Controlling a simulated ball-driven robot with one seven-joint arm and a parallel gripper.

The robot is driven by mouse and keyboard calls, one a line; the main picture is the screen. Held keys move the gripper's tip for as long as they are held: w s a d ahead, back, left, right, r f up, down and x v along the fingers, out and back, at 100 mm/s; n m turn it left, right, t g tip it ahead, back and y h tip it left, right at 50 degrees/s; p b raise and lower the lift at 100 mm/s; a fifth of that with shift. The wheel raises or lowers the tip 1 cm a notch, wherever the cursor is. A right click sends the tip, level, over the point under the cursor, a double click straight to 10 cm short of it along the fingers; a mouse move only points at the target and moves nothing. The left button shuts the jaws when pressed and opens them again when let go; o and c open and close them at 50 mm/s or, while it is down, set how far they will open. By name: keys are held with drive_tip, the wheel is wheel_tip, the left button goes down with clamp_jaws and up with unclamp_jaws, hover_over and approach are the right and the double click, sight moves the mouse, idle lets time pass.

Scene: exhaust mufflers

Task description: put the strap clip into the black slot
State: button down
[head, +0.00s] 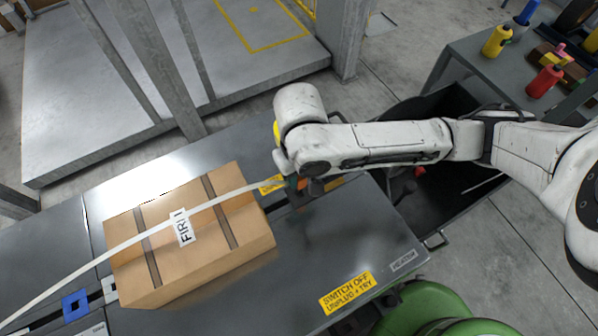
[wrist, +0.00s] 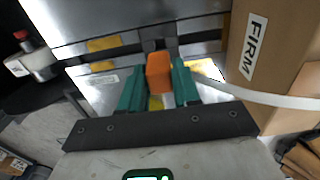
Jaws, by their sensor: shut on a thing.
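My gripper (wrist: 158,88) has teal fingers closed on an orange block, the strap clip (wrist: 159,66). In the head view, my gripper (head: 298,186) is right of the carton, low over the metal table, and largely hidden by my arm. A white strap (head: 118,246) crosses the carton and runs to the gripper; it also shows in the wrist view (wrist: 265,97), passing behind the right finger. The black slot (wrist: 158,44) appears as a dark gap between metal plates, just beyond the clip. I cannot tell whether the clip touches it.
The carton (head: 190,262), with two dark bands and a FIRM label, sits on the metal table (head: 335,240). A blue block (head: 75,303) is at lower left. A side bench (head: 480,70) with bottles stands at upper right.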

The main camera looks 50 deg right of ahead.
sight(299, 185)
drive_tip(key=shift+f, duration=0.15)
drive_tip(key=shift+f+b, duration=1.55)
drive_tip(key=shift+f, duration=0.7)
drive_tip(key=shift+p, duration=0.7)
idle(0.5)
drive_tip(key=shift+f, duration=0.4)
idle(0.4)
drive_tip(key=c, duration=0.7)
unclamp_jaws()
drive_tip(key=shift+c, duration=0.2)
drive_tip(key=shift+r, duration=0.1)
wheel_tip(299, 185, up, 11)
drive_tip(key=shift+f+p, duration=0.2)
drive_tip(key=shift+p, duration=0.4)
